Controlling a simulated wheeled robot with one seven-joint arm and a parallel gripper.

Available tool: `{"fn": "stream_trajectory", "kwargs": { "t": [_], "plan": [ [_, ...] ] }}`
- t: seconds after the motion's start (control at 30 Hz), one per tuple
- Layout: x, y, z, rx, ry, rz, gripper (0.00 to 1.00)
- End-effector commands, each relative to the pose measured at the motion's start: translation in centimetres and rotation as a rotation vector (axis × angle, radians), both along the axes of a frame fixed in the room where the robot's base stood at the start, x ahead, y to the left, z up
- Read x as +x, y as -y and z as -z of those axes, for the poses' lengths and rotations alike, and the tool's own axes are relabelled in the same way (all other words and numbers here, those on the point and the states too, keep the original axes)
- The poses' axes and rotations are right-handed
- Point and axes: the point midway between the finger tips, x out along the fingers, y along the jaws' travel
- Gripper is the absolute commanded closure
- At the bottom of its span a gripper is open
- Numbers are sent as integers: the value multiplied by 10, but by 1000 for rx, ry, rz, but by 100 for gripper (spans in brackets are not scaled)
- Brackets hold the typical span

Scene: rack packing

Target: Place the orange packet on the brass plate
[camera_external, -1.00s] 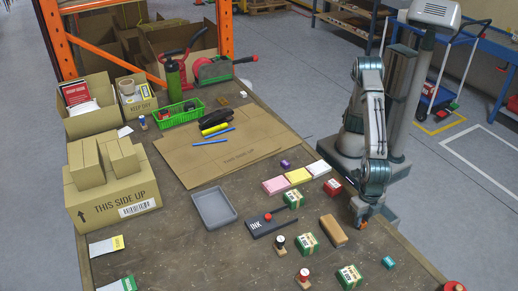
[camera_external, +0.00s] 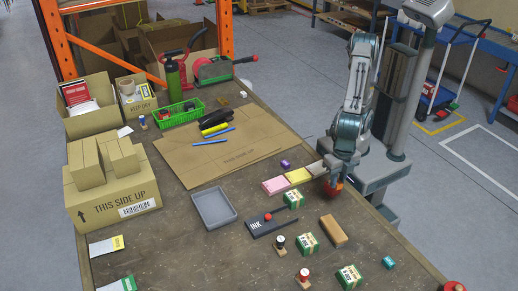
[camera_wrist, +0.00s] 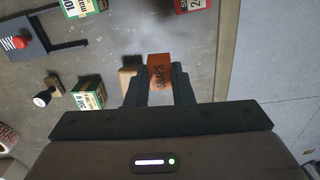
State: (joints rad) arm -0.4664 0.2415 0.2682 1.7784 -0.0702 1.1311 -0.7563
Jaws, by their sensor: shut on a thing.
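The orange packet (camera_wrist: 160,72), with dark lettering, is between the two fingers of my gripper (camera_wrist: 160,90) in the wrist view. The gripper is shut on it. In the external view my gripper (camera_external: 335,182) is over the right edge of the table, beside the white and yellow blocks. Orange and red overlap under it there, so I cannot separate the packet from the red box. I cannot identify the brass plate for certain; a small yellowish piece (camera_external: 243,94) lies at the table's far end.
A pink block (camera_external: 275,186), yellow block (camera_external: 298,176), grey tray (camera_external: 214,208), ink pad (camera_external: 262,226), tan block (camera_external: 333,231) and several green-and-white boxes are on the table. A flat cardboard sheet (camera_external: 235,157) covers the middle. Cartons and a green basket (camera_external: 178,113) stand at the left.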

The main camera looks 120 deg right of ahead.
Motion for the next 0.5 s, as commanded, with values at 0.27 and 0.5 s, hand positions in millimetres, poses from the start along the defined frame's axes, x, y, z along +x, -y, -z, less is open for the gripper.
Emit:
{"fn": "stream_trajectory", "kwargs": {
  "t": [0.27,0.5],
  "plan": [
    [28,24,-2,-1,0,66,100],
    [93,97,-7,-4,1,232,100]
  ]
}}
